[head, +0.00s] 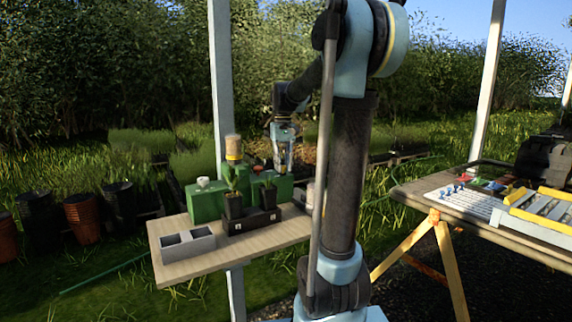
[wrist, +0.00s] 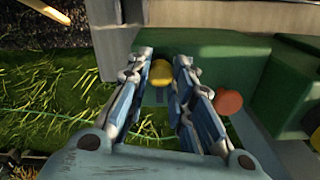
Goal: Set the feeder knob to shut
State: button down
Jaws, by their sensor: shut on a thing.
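The green feeder (head: 208,203) stands on the wooden shelf, and its green body (wrist: 220,75) fills the middle and right of the wrist view. A yellow rounded knob (wrist: 160,70) shows between my fingers, against the green body. My gripper (wrist: 163,62) has its two fingers on either side of this knob and is shut on it. In the head view my gripper (head: 283,168) points down at the feeder's right part and hides the knob there. I cannot read the knob's setting or any mark.
An orange-red round piece (wrist: 229,103) sits right of my fingers. A corked jar (head: 233,149) tops the feeder. Potted seedlings (head: 233,205), a black tray (head: 252,221) and a grey divided box (head: 188,243) stand in front. A second table (head: 470,215) is at right.

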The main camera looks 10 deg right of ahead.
jog(key=shift+s+d, duration=0.1)
jog(key=shift+s, duration=0.05)
jog(key=c, duration=1.4)
grip_release()
jog(key=shift+d, duration=0.1)
jog(key=shift+o, duration=0.2)
jog(key=shift+r, duration=0.2)
notch_tip(320, 180, up, 12)
jog(key=shift+f, duration=0.25)
